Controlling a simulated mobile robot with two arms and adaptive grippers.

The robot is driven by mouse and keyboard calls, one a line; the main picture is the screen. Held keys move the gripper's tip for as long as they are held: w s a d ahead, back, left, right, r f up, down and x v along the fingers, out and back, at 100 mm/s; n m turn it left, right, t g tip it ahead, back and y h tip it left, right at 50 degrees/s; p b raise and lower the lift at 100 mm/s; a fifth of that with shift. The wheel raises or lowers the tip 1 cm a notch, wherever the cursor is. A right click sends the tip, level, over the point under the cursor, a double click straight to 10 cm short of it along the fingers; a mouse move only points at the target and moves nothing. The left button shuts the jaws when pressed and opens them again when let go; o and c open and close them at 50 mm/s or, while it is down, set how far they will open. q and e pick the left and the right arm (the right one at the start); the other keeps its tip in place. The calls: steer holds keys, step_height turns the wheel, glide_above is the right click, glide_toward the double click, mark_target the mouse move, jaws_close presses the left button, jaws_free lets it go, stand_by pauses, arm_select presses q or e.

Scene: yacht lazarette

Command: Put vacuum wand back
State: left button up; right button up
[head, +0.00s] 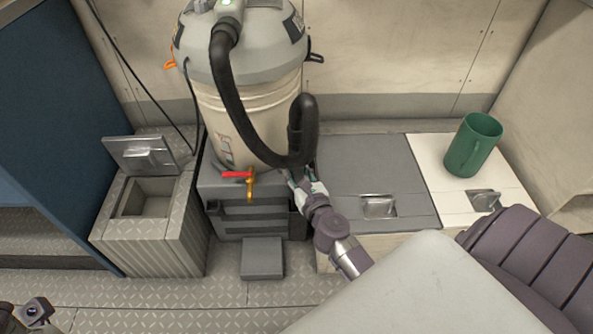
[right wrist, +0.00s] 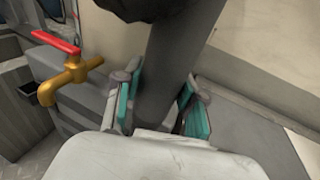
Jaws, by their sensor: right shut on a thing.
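The vacuum (head: 250,110), a cream drum with a grey lid, stands on a grey box (head: 230,208). Its black hose (head: 232,95) runs from the lid down the front and loops up at the drum's right side. My right gripper (head: 303,182) is at the lower end of this loop, beside the drum. In the right wrist view its teal-padded fingers (right wrist: 158,104) are shut around a dark tube (right wrist: 172,60), which looks like the wand.
A brass tap with red handle (head: 249,184) sticks out left of my right gripper. An open-lidded locker (head: 125,225) is at left, a grey hatch (head: 365,165) at right. A small grey block (head: 262,258) is in front.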

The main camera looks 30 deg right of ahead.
steer(key=shift+f+b, duration=1.2)
steer(key=shift+f, duration=0.05)
stand_by(0.3)
steer(key=o, duration=1.2)
steer(key=shift+f, duration=0.1)
steer(key=shift+s, duration=0.2)
steer(key=shift+v, duration=3.55)
